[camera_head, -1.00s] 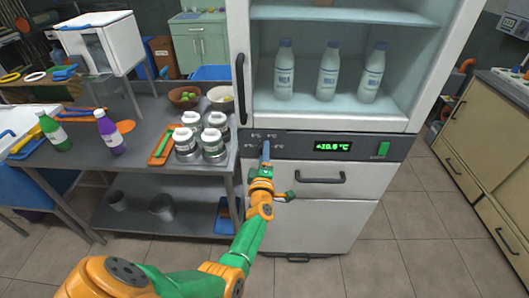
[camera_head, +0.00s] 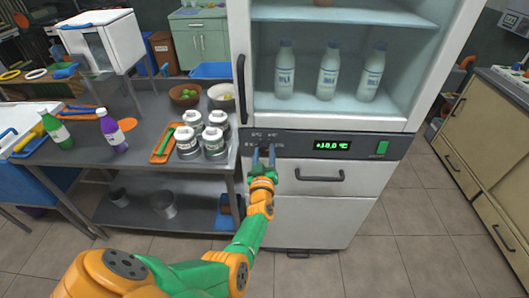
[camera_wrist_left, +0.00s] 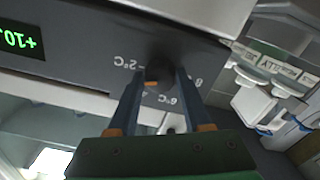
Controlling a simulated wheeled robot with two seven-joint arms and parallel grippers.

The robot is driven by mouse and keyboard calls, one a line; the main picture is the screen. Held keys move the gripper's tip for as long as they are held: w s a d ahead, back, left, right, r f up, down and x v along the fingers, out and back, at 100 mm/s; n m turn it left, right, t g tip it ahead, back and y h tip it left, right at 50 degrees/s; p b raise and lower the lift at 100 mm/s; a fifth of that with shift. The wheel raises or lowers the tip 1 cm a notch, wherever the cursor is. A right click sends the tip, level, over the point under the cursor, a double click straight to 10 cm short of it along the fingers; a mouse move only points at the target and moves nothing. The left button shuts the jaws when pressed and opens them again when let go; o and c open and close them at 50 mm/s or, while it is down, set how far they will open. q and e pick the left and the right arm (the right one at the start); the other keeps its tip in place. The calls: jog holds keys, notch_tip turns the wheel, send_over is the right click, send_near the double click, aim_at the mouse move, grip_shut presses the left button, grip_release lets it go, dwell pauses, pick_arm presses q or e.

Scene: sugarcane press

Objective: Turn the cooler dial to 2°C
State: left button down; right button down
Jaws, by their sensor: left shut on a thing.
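The cooler dial (camera_wrist_left: 158,72) is a small dark knob on the dark control panel, with white temperature marks around it, 2°C and 6°C among them. In the head view the dial sits at the panel's left end, mostly hidden by my fingers. My left gripper (camera_head: 263,150) has its two fingers on either side of the dial and is shut on it; the wrist view also shows the fingers flanking it. Which mark the dial points to is hard to tell. The green display (camera_head: 332,146) reads about +10.0 °C. My right gripper is not in view.
The cooler's glass-fronted compartment above holds bottles (camera_head: 327,72). A drawer handle (camera_head: 319,176) sticks out below the panel, and a green switch (camera_head: 382,148) is at its right. A metal table (camera_head: 75,170) with jars and bottles stands close on the left. Floor is clear to the right.

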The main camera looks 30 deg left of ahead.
pick_arm(q)
jog(key=shift+a+r+m, duration=0.1)
jog(key=shift+r+m, duration=0.1)
jog(key=shift+m, duration=0.85)
jog(key=shift+a+r+m, duration=0.1)
jog(key=shift+r+m, duration=0.1)
jog(key=shift+m, duration=0.85)
jog(key=shift+w, duration=0.1)
jog(key=c, duration=0.7)
grip_release()
jog(key=o, duration=0.4)
jog(key=shift+c, duration=0.2)
jog(key=shift+f, duration=0.25)
